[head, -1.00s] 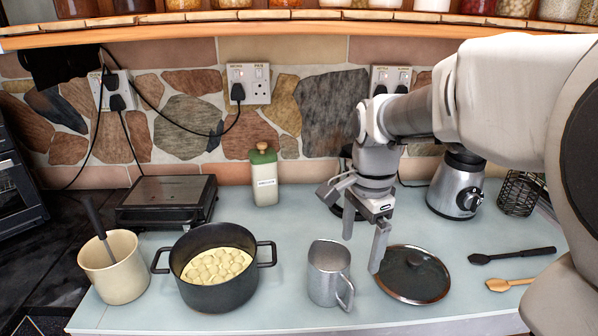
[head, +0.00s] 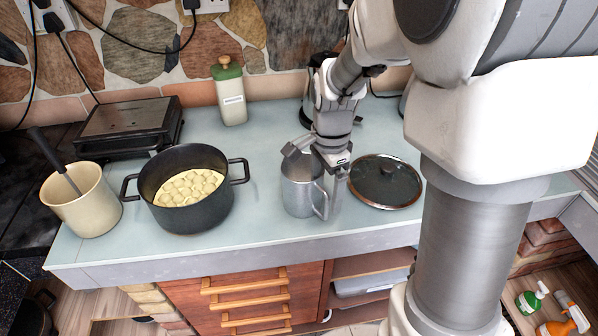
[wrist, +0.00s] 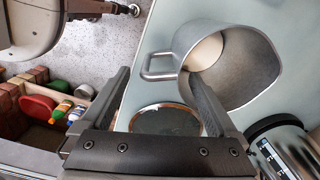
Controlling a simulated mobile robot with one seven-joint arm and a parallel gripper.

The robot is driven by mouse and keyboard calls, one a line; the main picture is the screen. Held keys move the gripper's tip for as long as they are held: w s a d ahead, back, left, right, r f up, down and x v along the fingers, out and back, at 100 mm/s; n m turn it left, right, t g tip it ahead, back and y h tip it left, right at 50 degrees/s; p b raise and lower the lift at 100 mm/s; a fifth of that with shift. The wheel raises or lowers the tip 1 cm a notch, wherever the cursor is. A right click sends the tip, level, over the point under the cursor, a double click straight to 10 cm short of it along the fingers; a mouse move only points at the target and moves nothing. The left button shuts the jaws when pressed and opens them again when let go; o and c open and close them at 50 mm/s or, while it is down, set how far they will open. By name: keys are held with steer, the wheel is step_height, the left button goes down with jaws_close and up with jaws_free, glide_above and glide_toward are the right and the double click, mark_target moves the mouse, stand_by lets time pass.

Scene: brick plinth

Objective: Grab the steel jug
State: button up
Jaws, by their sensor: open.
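The steel jug (head: 297,198) stands upright on the pale counter, between the dark pot and the glass lid. It also shows in the wrist view (wrist: 245,55), seen from above, with its handle (wrist: 158,66) toward the left. My gripper (head: 320,180) is open at the handle side of the jug. In the wrist view my gripper (wrist: 158,82) has the handle between its two fingers. One finger overlaps the jug's mouth and looks to be inside the rim; the other is outside, beyond the handle. Whether either finger touches the jug I cannot tell.
A glass lid (head: 385,182) lies close to the right of the jug. A black pot (head: 190,213) with pale food stands to the left, beside a cream crock (head: 88,205). A green-topped canister (head: 231,95) stands behind. The counter's front edge (head: 250,248) is near the jug.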

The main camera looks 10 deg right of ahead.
steer(key=f, duration=0.5)
steer(key=shift+s+a+f+b, duration=0.15)
steer(key=shift+a+f+b, duration=0.1)
steer(key=shift+f+b, duration=0.1)
steer(key=shift+r, duration=0.1)
steer(key=shift+c, duration=0.3)
jaws_close()
